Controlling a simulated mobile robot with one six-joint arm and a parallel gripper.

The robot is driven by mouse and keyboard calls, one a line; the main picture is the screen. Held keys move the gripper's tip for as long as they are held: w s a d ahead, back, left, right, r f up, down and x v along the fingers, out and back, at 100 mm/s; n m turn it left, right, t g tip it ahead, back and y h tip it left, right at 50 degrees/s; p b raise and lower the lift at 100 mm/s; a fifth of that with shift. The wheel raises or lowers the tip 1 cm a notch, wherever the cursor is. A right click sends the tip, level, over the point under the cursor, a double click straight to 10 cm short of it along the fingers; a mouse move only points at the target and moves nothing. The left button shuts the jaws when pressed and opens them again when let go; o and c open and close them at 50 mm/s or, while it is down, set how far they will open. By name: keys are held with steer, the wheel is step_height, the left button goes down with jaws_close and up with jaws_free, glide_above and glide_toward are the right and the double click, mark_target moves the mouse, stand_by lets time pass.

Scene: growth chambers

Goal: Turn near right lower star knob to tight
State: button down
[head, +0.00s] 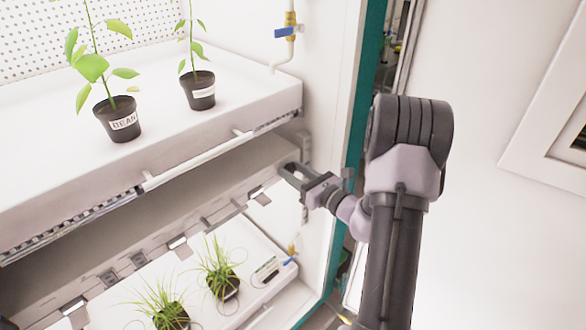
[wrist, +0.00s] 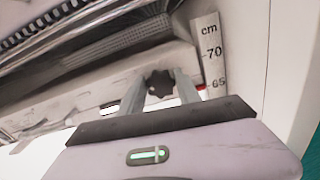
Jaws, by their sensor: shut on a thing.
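The dark star knob (wrist: 159,82) shows in the wrist view, between the two grey fingers of my gripper (wrist: 160,88). My gripper is shut on it. In the head view, my gripper (head: 290,174) reaches left to the right end of the gap below the upper shelf, close to the chamber's right wall. The knob cannot be made out there, as the fingers and shelf edge hide it. I cannot tell how tight the knob is.
A cm scale (wrist: 210,60) stands just right of the knob. The upper shelf (head: 230,110) holds two potted plants, one labelled BEAN (head: 120,122). The lower shelf (head: 235,300) holds grassy pots. A blue-handled valve (head: 285,32) is on the right wall.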

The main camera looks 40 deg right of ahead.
steer(key=m+p, duration=0.3)
steer(key=shift+r+m, duration=0.2)
steer(key=shift+m, duration=0.1)
steer(key=m+p, duration=0.4)
steer(key=shift+d+f+p, duration=0.1)
steer(key=shift+d+p, duration=0.05)
steer(key=shift+p, duration=0.25)
steer(key=m+p, duration=0.3)
steer(key=m, duration=0.1)
steer(key=shift+f+m, duration=0.1)
steer(key=shift+m, duration=0.3)
steer(key=shift+f+m+p, duration=0.2)
steer(key=shift+m+p, duration=1.1)
steer(key=shift+m, duration=0.8)
steer(key=c, duration=0.9)
jaws_free()
steer(key=shift+o, duration=0.2)
steer(key=shift+d, duration=0.1)
